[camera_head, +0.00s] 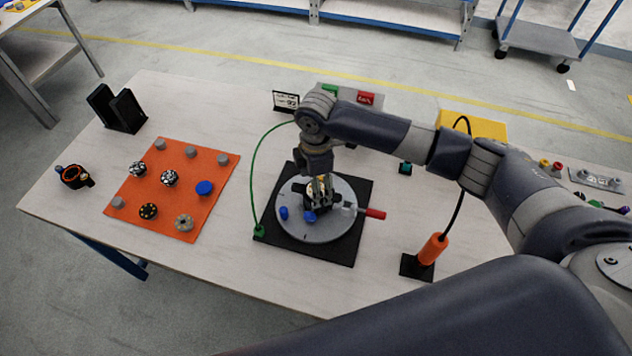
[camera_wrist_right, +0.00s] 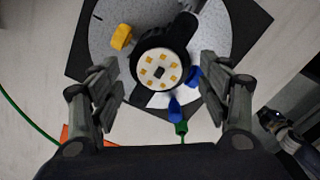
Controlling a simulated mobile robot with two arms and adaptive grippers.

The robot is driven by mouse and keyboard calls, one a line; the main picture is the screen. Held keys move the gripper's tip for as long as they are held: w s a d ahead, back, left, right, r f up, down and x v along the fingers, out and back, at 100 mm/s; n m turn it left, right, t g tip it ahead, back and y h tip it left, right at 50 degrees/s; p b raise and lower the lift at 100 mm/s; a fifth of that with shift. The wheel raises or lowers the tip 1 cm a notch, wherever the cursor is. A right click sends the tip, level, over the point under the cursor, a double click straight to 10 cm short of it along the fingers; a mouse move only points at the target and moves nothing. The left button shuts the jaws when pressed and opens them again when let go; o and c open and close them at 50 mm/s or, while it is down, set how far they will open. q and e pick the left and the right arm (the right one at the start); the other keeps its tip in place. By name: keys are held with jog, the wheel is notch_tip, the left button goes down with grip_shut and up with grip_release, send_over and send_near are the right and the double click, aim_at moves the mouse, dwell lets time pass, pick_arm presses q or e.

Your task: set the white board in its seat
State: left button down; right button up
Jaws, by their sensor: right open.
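The white board (camera_wrist_right: 158,70) is a round disc with several yellow squares and a dark centre. In the right wrist view it lies inside the black ring of a housing (camera_wrist_right: 186,30); I cannot tell whether it is fully down. The housing stands on a grey round plate (camera_head: 298,228) on a black base (camera_head: 350,253). My right gripper (camera_wrist_right: 162,92) is open, with its fingers apart on either side of the housing and nothing held. In the head view the right gripper (camera_head: 321,187) points down over the plate and partly hides the housing. My left gripper is not in view.
Blue clamps (camera_wrist_right: 175,106) and a yellow one (camera_wrist_right: 122,37) surround the housing. A red handle (camera_head: 375,214) juts right. An orange mat (camera_head: 150,180) with discs and pegs lies left. A corded orange tool (camera_head: 433,248) stands right. A green cable (camera_head: 254,180) arches left of the base.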

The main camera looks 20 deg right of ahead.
jog(key=shift+r, duration=0.1)
notch_tip(320, 180, up, 12)
dwell(0.4)
jog(key=shift+s+f, duration=0.15)
jog(key=shift+f, duration=0.05)
